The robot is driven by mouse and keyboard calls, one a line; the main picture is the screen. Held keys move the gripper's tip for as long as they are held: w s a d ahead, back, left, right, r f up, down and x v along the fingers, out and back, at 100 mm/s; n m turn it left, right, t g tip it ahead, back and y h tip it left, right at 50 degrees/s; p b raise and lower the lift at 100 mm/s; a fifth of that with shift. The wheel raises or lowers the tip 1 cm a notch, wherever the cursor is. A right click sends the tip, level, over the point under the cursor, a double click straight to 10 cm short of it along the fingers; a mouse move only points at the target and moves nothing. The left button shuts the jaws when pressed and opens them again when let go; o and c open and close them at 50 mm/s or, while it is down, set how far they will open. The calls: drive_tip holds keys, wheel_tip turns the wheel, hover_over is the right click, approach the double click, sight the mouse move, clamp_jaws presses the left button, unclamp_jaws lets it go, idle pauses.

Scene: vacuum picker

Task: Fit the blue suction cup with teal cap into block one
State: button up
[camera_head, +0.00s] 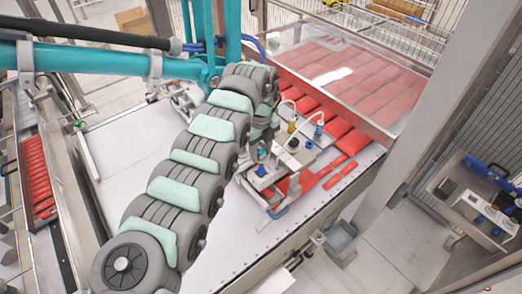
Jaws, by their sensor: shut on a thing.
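My gripper (264,139) is at the far end of my grey segmented arm, above the vacuum picker's near side. It is small and partly hidden by the arm. A small blue piece (262,153) shows right under it; this looks like the blue suction cup, shut in the jaws. Its teal cap cannot be made out clearly. Other cups on the picker are a blue one (309,144) and a yellow one (292,127).
The picker has curved white hoses and metal bars. Red flat packs (338,128) lie around and behind it on the white conveyor (228,240). A clear guard panel (345,75) stands behind. A grey post (400,150) rises to the right. The conveyor's front is clear.

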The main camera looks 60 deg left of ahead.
sight(260, 165)
drive_tip(key=shift+a+f+b, duration=0.15)
drive_tip(key=shift+f+b, duration=0.3)
drive_tip(key=shift+f, duration=0.6)
drive_tip(key=shift+f, duration=0.15)
drive_tip(key=shift+f+b, duration=0.55)
drive_tip(key=shift+f, duration=0.85)
drive_tip(key=shift+f, duration=0.2)
drive_tip(key=shift+f+b, duration=0.55)
drive_tip(key=shift+f, duration=0.55)
